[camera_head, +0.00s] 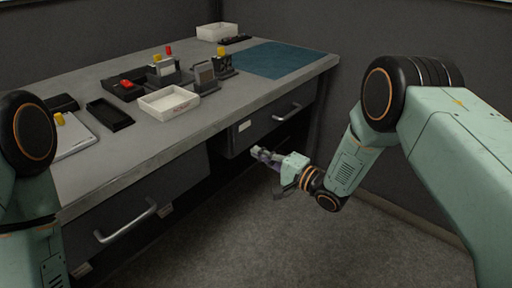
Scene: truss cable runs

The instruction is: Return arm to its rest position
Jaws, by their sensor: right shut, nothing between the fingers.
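My right arm comes in from the right, bent at its black joint, and reaches down and to the left. My right gripper (262,155) is shut and empty. It shows in front of the desk's drawer side, below the level of the desk top, near the drawer with a handle. Whether it touches the desk front cannot be told. Part of my left arm (30,190) shows at the left edge. Its gripper is out of the picture.
The grey desk (240,105) bears a white tray (168,103), a black tray (110,114), a blue mat (275,60), a white bin (216,32) and several small devices. Drawer handles (287,112) stick out from its front. Carpet floor (240,230) is clear below my right arm.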

